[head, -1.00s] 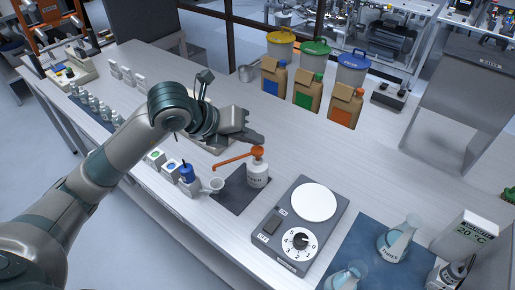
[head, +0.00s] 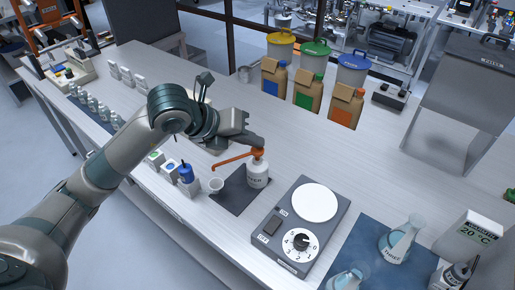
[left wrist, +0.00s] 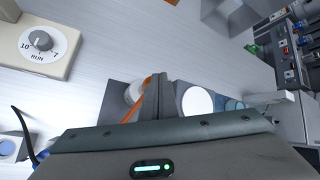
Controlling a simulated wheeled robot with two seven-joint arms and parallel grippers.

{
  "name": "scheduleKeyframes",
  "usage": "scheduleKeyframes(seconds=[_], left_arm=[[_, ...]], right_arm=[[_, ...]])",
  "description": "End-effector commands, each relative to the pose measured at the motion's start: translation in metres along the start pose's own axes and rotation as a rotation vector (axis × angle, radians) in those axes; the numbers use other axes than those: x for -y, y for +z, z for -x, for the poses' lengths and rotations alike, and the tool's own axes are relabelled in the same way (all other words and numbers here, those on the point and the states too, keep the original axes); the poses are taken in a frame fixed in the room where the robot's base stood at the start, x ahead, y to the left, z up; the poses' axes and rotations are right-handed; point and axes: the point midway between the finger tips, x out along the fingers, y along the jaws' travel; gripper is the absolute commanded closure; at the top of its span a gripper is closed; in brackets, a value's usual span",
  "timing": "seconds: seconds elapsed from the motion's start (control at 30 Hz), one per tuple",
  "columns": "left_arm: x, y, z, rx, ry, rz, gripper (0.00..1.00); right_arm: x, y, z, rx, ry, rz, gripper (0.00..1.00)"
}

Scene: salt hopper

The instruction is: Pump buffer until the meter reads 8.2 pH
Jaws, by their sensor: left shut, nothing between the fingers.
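The white buffer bottle (head: 257,174) stands upright on a dark mat (head: 234,197). Its orange pump head (head: 237,158) has a long spout pointing left, over a small white cup (head: 216,185). My left gripper (head: 258,142) is shut and empty, with its fingertips right at the top of the pump head; I cannot tell whether they press it. In the left wrist view the shut fingers (left wrist: 158,97) partly cover the bottle and the orange spout (left wrist: 130,114). A dial marked 10, 7 and RUN (left wrist: 41,40) shows there; no pH reading is legible. My right gripper is not in view.
A grey hotplate (head: 272,243) with a white plate and dial stands right of the bottle. Flasks (head: 398,240) stand on a blue mat at the front right. Brown bags (head: 310,92) line the back.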

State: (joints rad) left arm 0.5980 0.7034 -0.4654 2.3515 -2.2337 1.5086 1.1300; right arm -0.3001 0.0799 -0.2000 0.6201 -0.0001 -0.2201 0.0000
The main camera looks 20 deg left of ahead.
Motion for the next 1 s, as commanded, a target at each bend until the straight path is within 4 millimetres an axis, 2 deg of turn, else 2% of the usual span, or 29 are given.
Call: scheduleKeyframes(seconds=[1.0], left_arm=[[-0.0057, -0.0061, -0.0078, -0.002, 0.001, 0.000, 1.00]], right_arm=[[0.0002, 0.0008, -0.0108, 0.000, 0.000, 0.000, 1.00]])
